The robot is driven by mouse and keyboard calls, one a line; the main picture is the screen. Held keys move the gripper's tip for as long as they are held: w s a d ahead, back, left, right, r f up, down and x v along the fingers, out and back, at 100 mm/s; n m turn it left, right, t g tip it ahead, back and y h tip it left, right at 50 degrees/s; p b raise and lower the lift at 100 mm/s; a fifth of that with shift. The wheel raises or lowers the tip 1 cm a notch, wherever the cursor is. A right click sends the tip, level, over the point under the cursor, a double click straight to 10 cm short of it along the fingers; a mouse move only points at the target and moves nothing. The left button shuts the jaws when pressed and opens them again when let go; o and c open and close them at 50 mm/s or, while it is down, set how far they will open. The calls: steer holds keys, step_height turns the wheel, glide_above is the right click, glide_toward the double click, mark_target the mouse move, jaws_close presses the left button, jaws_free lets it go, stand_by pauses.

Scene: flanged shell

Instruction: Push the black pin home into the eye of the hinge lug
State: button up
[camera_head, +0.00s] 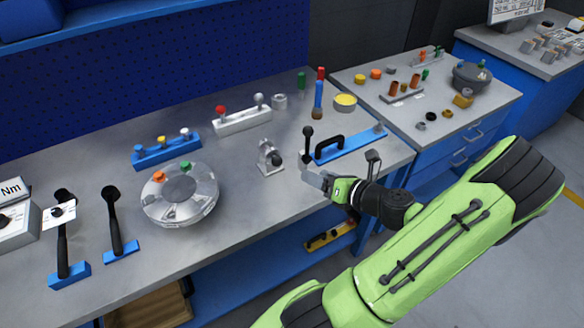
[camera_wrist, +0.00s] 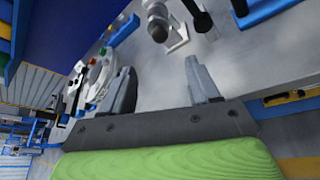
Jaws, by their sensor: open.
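The hinge lug (camera_head: 269,152) is a small silver-grey upright bracket on a flat foot, standing near the front edge of the grey bench. The black pin (camera_head: 277,159) shows as a dark round head at the lug's right side; its shank is hidden, so I cannot tell how deep it sits. In the wrist view the pin head (camera_wrist: 158,31) is a dark grey knob beside the pale lug (camera_wrist: 178,38), beyond the fingertips. My gripper (camera_head: 314,178) is to the right of the lug and nearer the front edge. Its fingers (camera_wrist: 160,66) are apart with nothing between them.
A black upright lever (camera_head: 307,144) and a blue bar with a black handle (camera_head: 345,145) stand close to my gripper. The round flanged shell (camera_head: 180,197) lies to the left. A white rack (camera_head: 242,122) is behind the lug. Bare bench lies between shell and lug.

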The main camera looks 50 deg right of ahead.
mark_target(281, 162)
steer(key=b+x, duration=0.3)
steer(key=x, duration=1.1)
steer(key=shift+w+f, duration=0.1)
steer(key=shift+w, duration=0.15)
steer(key=shift+c, duration=0.2)
jaws_close()
steer(key=shift+s+a, duration=0.35)
steer(key=shift+s, duration=0.85)
steer(key=shift+s+a, duration=0.3)
steer(key=shift+s, duration=0.9)
steer(key=shift+s+a, duration=0.35)
steer(key=shift+s, duration=0.8)
steer(key=shift+s+a+p, duration=0.2)
steer(key=shift+s+p, duration=0.3)
steer(key=shift+s, duration=0.2)
steer(key=shift+s+a+p, duration=0.25)
steer(key=shift+s+p, duration=0.2)
steer(key=shift+s, duration=0.2)
